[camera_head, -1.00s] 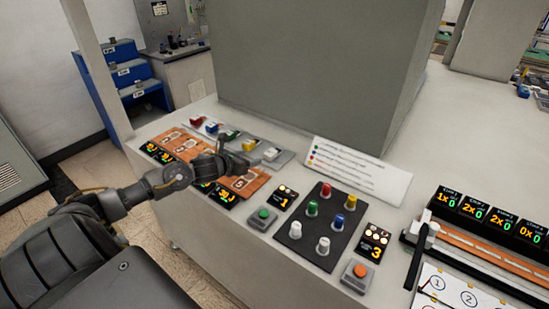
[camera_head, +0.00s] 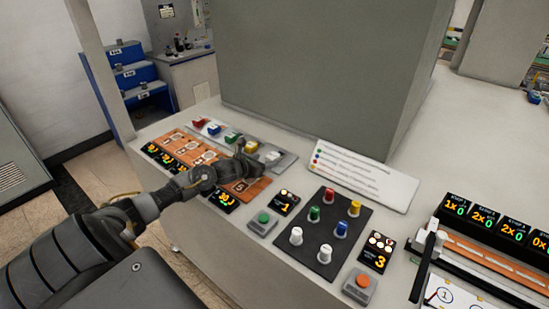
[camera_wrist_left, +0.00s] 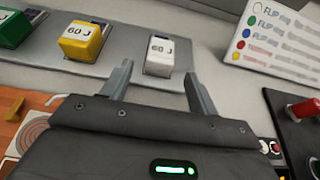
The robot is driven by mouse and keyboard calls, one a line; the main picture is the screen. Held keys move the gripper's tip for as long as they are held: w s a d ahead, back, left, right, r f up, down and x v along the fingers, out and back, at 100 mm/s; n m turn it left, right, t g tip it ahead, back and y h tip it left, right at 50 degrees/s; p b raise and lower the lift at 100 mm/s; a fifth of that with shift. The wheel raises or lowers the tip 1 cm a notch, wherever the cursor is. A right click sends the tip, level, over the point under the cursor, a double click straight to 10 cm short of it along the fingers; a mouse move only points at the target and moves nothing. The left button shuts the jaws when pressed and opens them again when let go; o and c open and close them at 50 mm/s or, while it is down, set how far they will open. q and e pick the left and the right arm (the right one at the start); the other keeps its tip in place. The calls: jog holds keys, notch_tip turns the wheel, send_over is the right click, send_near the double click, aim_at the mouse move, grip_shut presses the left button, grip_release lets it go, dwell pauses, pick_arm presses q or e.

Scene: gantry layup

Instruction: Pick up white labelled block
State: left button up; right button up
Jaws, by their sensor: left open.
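The white labelled block (camera_wrist_left: 160,52), marked "60 J", sits on a grey tray (camera_wrist_left: 118,48) in the left wrist view. In the head view the white block (camera_head: 273,157) is at the right end of the row. My left gripper (camera_wrist_left: 158,80) is open and empty, its two fingers pointing toward the white block and just short of it. In the head view the left gripper (camera_head: 246,160) is beside the tray, partly dark against it. My right gripper is not in view.
A yellow block (camera_wrist_left: 82,40) and a green block (camera_wrist_left: 16,28) stand left of the white one. A label board (camera_head: 362,172) leans to the right. A black panel of coloured knobs (camera_head: 324,228) lies in front. A grey column (camera_head: 330,70) rises behind.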

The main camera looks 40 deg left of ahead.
aim_at(269, 158)
pick_arm(q)
jog(key=shift+w+r, duration=0.15)
jog(key=p+x, duration=0.2)
jog(key=x, duration=0.2)
jog(key=shift+w+r, duration=0.15)
jog(key=shift+w, duration=0.05)
jog(key=shift+w+f, duration=0.2)
jog(key=shift+w, duration=0.05)
jog(key=c, duration=1.1)
